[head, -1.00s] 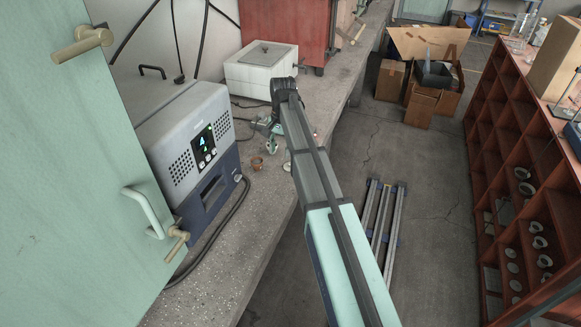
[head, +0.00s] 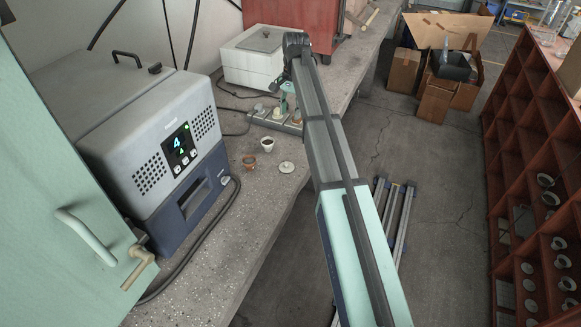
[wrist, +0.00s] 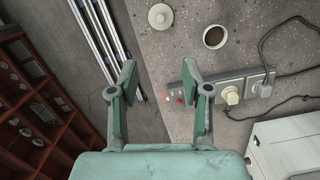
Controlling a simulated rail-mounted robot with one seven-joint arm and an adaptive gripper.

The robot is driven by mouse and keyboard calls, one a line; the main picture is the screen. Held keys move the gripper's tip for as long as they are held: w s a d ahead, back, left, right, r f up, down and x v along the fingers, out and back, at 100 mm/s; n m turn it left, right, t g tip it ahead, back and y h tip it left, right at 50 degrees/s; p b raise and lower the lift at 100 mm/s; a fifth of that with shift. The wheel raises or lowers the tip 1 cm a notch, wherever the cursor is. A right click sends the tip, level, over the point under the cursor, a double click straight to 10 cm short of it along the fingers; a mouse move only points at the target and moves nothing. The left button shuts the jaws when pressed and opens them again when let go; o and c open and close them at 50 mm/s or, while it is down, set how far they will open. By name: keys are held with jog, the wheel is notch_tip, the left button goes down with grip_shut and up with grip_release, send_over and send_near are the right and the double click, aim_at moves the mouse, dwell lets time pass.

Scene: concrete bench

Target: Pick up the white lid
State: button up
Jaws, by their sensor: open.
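The white lid (head: 287,168) is a small round disc with a knob, lying flat on the concrete bench near its right edge. In the wrist view the lid (wrist: 160,16) is near the top, beyond my fingertips. My gripper (wrist: 159,75) is open and empty, its two fingers apart over the bench edge. In the head view my gripper (head: 287,97) hangs over the power strip, farther back than the lid and partly hidden by my arm. Nothing touches the lid.
A white cup with a dark inside (head: 267,145) stands close to the lid, a brown cup (head: 249,163) left of it. A power strip (wrist: 235,87) with plugs and cables lies behind. A grey-blue machine (head: 160,150) stands left, a white box (head: 255,62) at the back.

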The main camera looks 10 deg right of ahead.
jog(key=b, duration=0.5)
send_near(287, 163)
notch_tip(287, 163, down, 4)
jog(key=shift+s+a+r+p, duration=0.1)
jog(key=shift+s+r+p, duration=0.05)
jog(key=shift+p, duration=0.75)
jog(key=shift+s+a+f+p, duration=0.1)
jog(key=shift+a+f+p, duration=0.1)
jog(key=shift+f, duration=1.15)
jog(key=shift+s+a+f+p, duration=0.15)
jog(key=shift+a+f+p, duration=0.05)
jog(key=shift+f, duration=1.1)
jog(key=c, duration=0.9)
